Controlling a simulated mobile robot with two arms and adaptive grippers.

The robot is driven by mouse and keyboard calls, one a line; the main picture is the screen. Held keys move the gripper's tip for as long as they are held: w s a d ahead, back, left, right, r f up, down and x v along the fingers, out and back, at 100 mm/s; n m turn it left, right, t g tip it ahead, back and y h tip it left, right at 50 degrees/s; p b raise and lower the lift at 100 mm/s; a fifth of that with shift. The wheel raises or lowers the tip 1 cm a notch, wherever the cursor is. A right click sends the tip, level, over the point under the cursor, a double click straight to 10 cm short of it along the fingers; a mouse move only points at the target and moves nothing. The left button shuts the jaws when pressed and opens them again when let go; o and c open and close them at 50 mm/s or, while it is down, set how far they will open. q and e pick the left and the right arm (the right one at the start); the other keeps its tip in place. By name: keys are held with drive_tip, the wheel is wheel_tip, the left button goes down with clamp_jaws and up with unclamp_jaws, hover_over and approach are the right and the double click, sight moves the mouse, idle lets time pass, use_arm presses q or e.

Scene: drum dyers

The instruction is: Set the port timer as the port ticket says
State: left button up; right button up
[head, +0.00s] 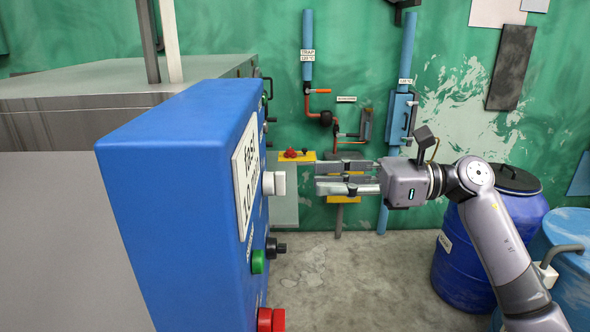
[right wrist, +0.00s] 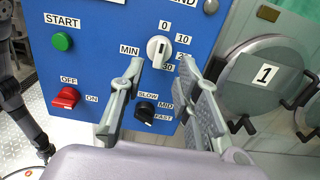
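The port timer is a white knob (head: 273,183) on the blue control box; in the right wrist view the knob (right wrist: 158,50) has MIN at its left and 0, 10, 20 and 30 around it. Its exact pointing is too small to tell. A white ticket (head: 242,205) on the box face is seen at a slant; it reads FAST and what looks like 10, the rest cut off. My right gripper (head: 318,180) is open and empty, facing the knob with a gap between. Its fingers (right wrist: 161,72) are spread below the knob in the wrist view. My left gripper is not seen.
The blue box (head: 170,170) also bears a green START button (right wrist: 62,41), a red OFF/ON switch (right wrist: 66,98) and a black SLOW/MID/FAST knob (right wrist: 147,110) below the timer. A round door marked 1 (right wrist: 264,74) is beside it. Blue drums (head: 480,240) stand behind my right arm.

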sight(275, 184)
drive_tip(key=a+p, duration=0.1)
drive_tip(key=a, duration=0.5)
drive_tip(key=shift+p, duration=0.3)
drive_tip(key=shift+c, duration=0.2)
clamp_jaws()
